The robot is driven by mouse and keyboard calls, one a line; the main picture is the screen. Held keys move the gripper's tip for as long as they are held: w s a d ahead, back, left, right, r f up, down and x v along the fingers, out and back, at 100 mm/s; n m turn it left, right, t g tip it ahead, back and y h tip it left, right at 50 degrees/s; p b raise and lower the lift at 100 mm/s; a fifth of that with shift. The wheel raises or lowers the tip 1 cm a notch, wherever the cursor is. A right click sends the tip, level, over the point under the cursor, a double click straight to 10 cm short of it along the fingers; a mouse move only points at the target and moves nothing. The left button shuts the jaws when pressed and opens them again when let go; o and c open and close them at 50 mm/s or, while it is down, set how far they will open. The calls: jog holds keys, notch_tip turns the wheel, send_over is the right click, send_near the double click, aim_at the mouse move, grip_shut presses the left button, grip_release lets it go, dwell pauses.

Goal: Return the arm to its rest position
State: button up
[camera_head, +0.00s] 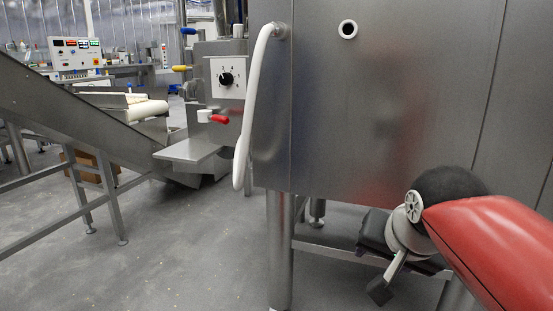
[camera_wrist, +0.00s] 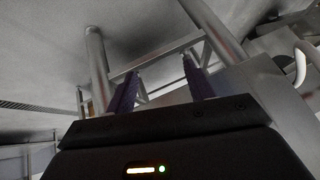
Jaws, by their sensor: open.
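My arm shows in the head view as a red link at the lower right, with a dark round joint and a grey wrist part beyond it. My gripper (camera_head: 380,290) hangs low in front of the steel machine's legs, mostly hidden behind its own wrist in this view. In the wrist view my gripper (camera_wrist: 160,80) has its two dark fingers apart, with nothing between them but the background frame and floor.
A large steel cabinet (camera_head: 390,100) on legs (camera_head: 280,250) stands close ahead, with a white hose (camera_head: 254,100) hanging at its left edge. A sloped conveyor (camera_head: 75,115) is at left. A control box (camera_head: 78,55) stands behind. Open grey floor (camera_head: 180,255) lies at lower left.

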jog(key=s+a+f+n+g, duration=0.15)
jog(key=s+f+n, duration=0.35)
jog(key=s+f, duration=0.5)
notch_tip(320, 180, up, 10)
jog(key=p, duration=1.2)
jog(key=shift+a+r+p, duration=0.15)
jog(key=shift+r+p, duration=0.1)
jog(key=shift+p, duration=0.1)
jog(key=shift+o, duration=0.4)
